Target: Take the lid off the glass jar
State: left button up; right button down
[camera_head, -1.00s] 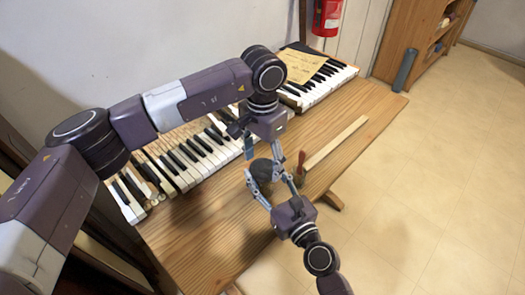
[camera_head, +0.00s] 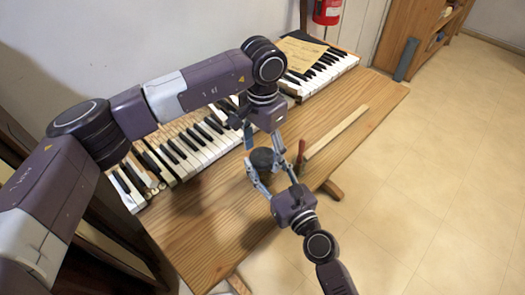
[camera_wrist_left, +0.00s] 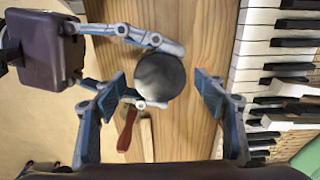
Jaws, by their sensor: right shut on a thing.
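The glass jar's dark round lid (camera_head: 262,158) is over the wooden workbench, seen from above; it also shows in the left wrist view (camera_wrist_left: 160,77). The glass body is mostly hidden below it. My right gripper (camera_head: 262,170) comes from the lower right, its fingers shut on the jar from opposite sides; they show in the left wrist view (camera_wrist_left: 157,75). My left gripper (camera_wrist_left: 161,82) is open above the jar. Its two fingers stand left and right of the lid in the wrist view, with gaps on both sides.
The wooden workbench (camera_head: 215,240) bears piano keyboards (camera_head: 190,145) along its wall side. A red-handled tool (camera_head: 301,150) and a pale wooden strip (camera_head: 337,132) lie beside the jar. The bench front is bare.

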pick_arm(q)
jog(key=shift+r, duration=0.1)
pick_arm(e)
jog(key=shift+f, duration=0.15)
pick_arm(q)
jog(key=shift+r, duration=2.15)
pick_arm(e)
jog(key=c, duration=0.9)
grip_release()
